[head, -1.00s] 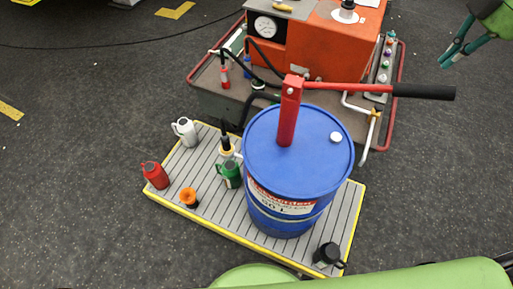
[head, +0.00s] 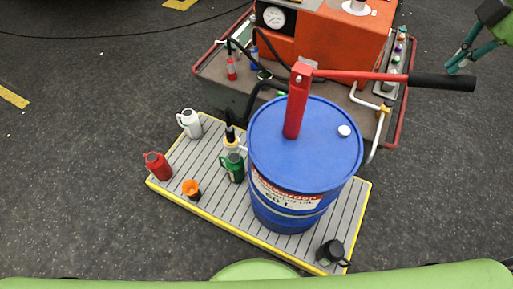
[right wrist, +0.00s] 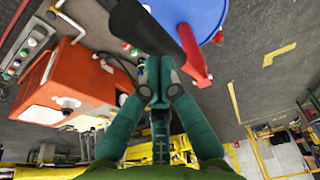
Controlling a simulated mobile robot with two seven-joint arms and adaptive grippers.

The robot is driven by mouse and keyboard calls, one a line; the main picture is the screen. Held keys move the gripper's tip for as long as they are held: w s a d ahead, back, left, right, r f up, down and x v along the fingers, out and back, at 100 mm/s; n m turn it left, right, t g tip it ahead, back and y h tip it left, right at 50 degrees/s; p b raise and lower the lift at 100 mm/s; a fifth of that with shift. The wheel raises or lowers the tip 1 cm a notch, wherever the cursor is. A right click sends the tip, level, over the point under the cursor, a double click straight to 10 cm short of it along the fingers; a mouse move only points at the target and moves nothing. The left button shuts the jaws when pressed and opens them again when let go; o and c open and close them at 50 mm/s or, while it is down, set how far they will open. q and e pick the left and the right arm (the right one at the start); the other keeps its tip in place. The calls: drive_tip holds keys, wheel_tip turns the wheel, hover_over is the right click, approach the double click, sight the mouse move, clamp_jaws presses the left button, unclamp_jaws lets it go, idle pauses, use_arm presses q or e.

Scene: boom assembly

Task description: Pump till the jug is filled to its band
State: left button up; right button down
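The blue drum (head: 305,145) stands on a slatted platform with its red pump (head: 298,100) on top. The pump's lever runs right, near level, to a black grip (head: 442,82); the grip also shows in the right wrist view (right wrist: 143,25). A green jug (head: 233,168) stands left of the drum, close to the black-and-cream nozzle (head: 231,137). Its band and fill level cannot be made out. My right gripper (head: 453,67) has its teal fingertips together, empty, close to the grip; contact cannot be told. It also shows in the right wrist view (right wrist: 157,75). My left gripper is out of view.
The platform (head: 215,208) also holds a white jug (head: 189,123), a red jug (head: 158,165), an orange-topped container (head: 191,189) and a black jug (head: 330,252). An orange machine (head: 335,45) on a red-railed cart stands behind the drum. Floor at the left is clear.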

drive_tip(key=s+d+f+b+x, duration=0.1)
drive_tip(key=d+b+x, duration=0.1)
drive_tip(key=b+x, duration=0.55)
drive_tip(key=r+p, duration=1.2)
drive_tip(key=shift+a+r, duration=0.25)
drive_tip(key=shift+r, duration=0.1)
drive_tip(key=shift+f, duration=0.1)
drive_tip(key=shift+w, duration=0.1)
